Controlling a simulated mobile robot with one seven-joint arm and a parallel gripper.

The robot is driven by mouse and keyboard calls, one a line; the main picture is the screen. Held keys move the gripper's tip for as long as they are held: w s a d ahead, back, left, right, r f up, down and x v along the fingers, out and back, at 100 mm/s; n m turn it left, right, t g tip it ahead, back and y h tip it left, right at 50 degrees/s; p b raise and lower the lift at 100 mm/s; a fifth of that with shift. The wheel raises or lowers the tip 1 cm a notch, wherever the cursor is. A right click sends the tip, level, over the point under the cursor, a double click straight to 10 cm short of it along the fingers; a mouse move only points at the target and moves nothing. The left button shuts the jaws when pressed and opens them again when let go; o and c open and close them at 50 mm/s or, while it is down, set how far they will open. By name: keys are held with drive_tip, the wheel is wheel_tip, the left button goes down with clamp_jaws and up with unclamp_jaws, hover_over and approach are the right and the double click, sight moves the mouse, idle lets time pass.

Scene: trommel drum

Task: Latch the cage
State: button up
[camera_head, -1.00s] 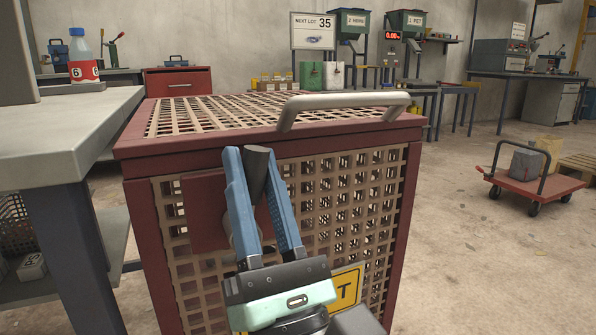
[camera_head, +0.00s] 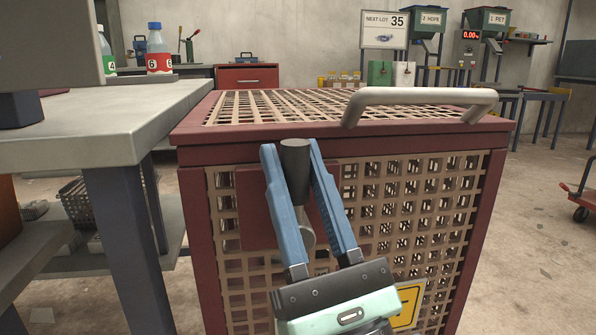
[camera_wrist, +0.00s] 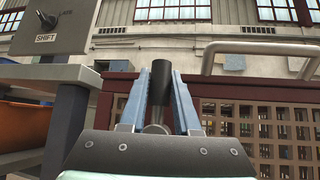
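The cage (camera_head: 188,220) is a red-framed box with tan mesh, standing in front of me. Its front carries a dark red plate (camera_head: 252,215). On the plate is a lever with a dark cylindrical grip (camera_head: 295,160) and a metal stem running down to a round pivot. The lever stands nearly upright, its top leaning slightly left. My gripper (camera_head: 293,150) has one blue finger on each side of the dark grip, apparently touching it. The wrist view shows the grip (camera_wrist: 160,78) filling the gap between the fingers.
A grey bar handle (camera_head: 425,97) juts from the cage's top front edge, right of my gripper. Open floor and a red cart (camera_head: 580,200) lie to the right.

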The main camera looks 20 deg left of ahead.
drive_tip(key=o, duration=0.4)
drive_tip(key=b+v, duration=0.1)
drive_tip(key=v, duration=1.2)
idle(0.5)
